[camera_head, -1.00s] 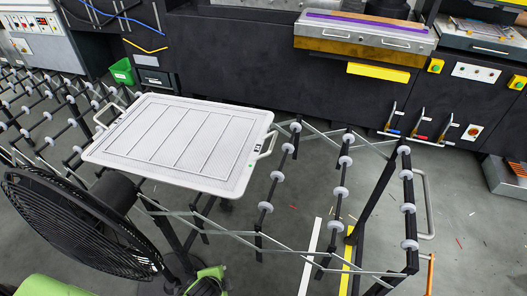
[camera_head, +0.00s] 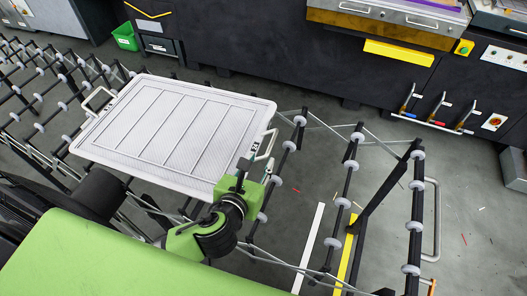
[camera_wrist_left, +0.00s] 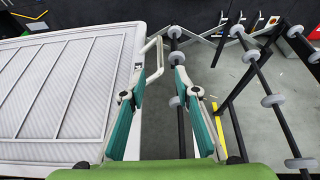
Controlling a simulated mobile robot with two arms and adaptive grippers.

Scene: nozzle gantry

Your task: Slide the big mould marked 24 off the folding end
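The big mould (camera_head: 175,130) is a flat white ribbed panel lying on the roller conveyor's left part; it also shows in the left wrist view (camera_wrist_left: 60,90). The folding end (camera_head: 413,210) of the conveyor is bare at the right. My right gripper is not in view.
Dark machines (camera_head: 260,60) line the back, with levers (camera_head: 438,108) at right. Grey floor is open right of the folding end; a yellow strip (camera_head: 350,255) lies beneath the rollers.

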